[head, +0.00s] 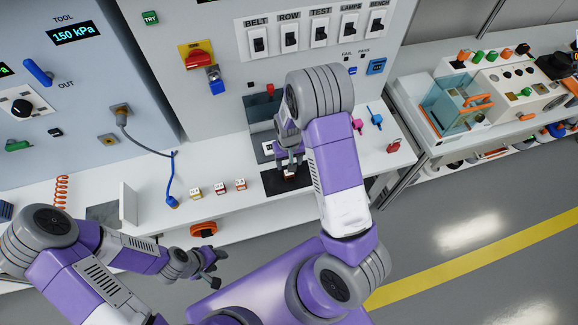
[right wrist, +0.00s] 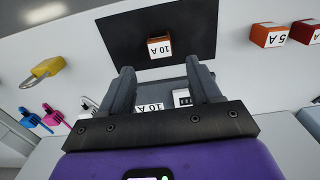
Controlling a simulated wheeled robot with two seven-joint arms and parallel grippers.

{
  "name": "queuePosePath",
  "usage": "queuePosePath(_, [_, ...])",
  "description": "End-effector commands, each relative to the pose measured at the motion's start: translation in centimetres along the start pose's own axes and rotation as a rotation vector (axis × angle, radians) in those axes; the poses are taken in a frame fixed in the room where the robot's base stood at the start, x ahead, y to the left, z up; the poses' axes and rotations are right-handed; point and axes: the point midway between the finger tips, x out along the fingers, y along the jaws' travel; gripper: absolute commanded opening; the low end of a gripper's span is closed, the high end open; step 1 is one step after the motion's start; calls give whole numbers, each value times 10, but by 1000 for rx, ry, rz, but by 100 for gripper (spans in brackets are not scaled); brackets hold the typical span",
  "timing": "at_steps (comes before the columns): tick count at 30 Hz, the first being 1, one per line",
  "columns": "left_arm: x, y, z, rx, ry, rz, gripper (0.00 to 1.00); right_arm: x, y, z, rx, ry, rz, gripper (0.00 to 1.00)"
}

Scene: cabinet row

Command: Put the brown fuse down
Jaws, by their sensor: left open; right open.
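The brown fuse (right wrist: 160,46), with a white 10 A label, rests on a black mat (right wrist: 203,22) in the right wrist view. In the head view it shows small and partly hidden below the gripper (head: 290,173). My right gripper (right wrist: 160,68) is open, its fingers apart, with the fuse just beyond the fingertips and not held. It also shows in the head view (head: 289,160), over the mat. My left gripper (head: 212,282) is open and empty in front of the bench, low in the head view.
Three more fuses (head: 220,188) stand on the white bench left of the mat. Pink (head: 357,125) and blue (head: 376,119) items and a red padlock (head: 393,146) lie at the right. The switch panel (head: 315,32) rises behind. A blue-ended cable (head: 172,200) hangs left.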

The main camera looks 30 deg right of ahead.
Motion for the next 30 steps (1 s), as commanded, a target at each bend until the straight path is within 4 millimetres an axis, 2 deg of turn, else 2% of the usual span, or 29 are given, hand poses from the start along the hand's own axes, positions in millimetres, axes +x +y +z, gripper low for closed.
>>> queuePosePath(1, [-3,1,0,0,0,0,47,-15,-1,-1,-2,5,-1,63])
queuePosePath(6, [-6,2,0,0,0,0,47,-44,0,-1,0,3,-1,63])
queuePosePath(10, [-8,3,0,0,0,0,47,-57,0,0,-2,1,0,63])
queuePosePath(12, [-8,3,0,0,0,0,47,-56,-2,3,-4,-4,-3,63])
queuePosePath(14, [-8,3,0,0,0,0,47,-44,-5,11,-9,-12,-13,63])
queuePosePath(17, [-8,3,0,0,0,0,47,-6,-22,39,-26,-32,-57,63])
queuePosePath(19, [-8,3,0,0,0,0,47,25,-39,70,-36,-45,-107,63])
queuePosePath(22, [-8,3,0,0,0,0,47,56,-67,117,-39,-58,-191,63])
queuePosePath(24, [-8,3,0,0,0,0,47,67,-84,145,-30,-61,-247,63])
queuePosePath(27, [-8,3,0,0,0,0,47,73,-104,174,-16,-57,-311,63])
queuePosePath(30, [-8,3,0,0,0,0,47,73,-115,189,-5,-50,-348,63])
